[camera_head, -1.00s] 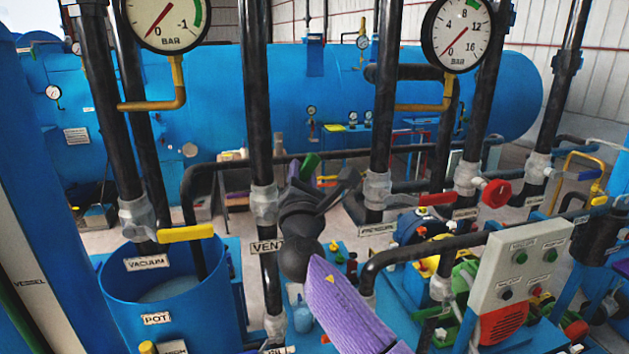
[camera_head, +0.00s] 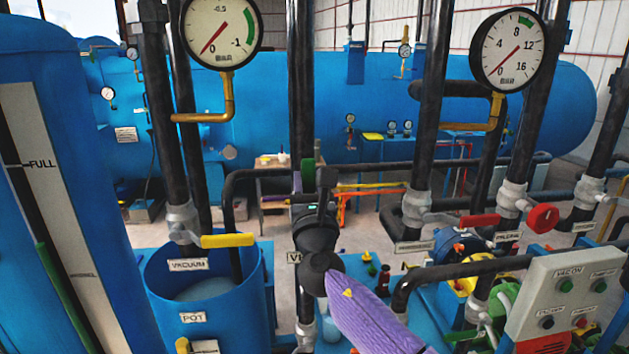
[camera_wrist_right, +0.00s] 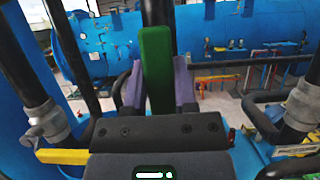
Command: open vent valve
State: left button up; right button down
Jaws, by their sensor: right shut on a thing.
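The vent valve's green handle (camera_head: 307,174) shows in the head view in front of the black vertical vent pipe (camera_head: 300,90). In the right wrist view the green handle (camera_wrist_right: 155,65) stands upright between the two purple fingers. My right gripper (camera_head: 314,186) comes in from the bottom on its purple arm and is shut on the handle; the fingers also show in the wrist view (camera_wrist_right: 157,88). The gripper body hides the valve body and most of the vent label (camera_head: 293,257). My left gripper is not in view.
A yellow-handled vacuum valve (camera_head: 227,240) and blue pot (camera_head: 155,290) stand left. A red-handled valve (camera_head: 478,220), a red knob (camera_head: 543,217) and a control box (camera_head: 565,290) are right. Two gauges (camera_head: 221,32) (camera_head: 508,50) hang above. Black pipes crowd the space.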

jog(key=shift+f, duration=0.1)
dwell(0.3)
jog(key=shift+c, duration=2)
grip_release()
jog(key=shift+a, duration=0.15)
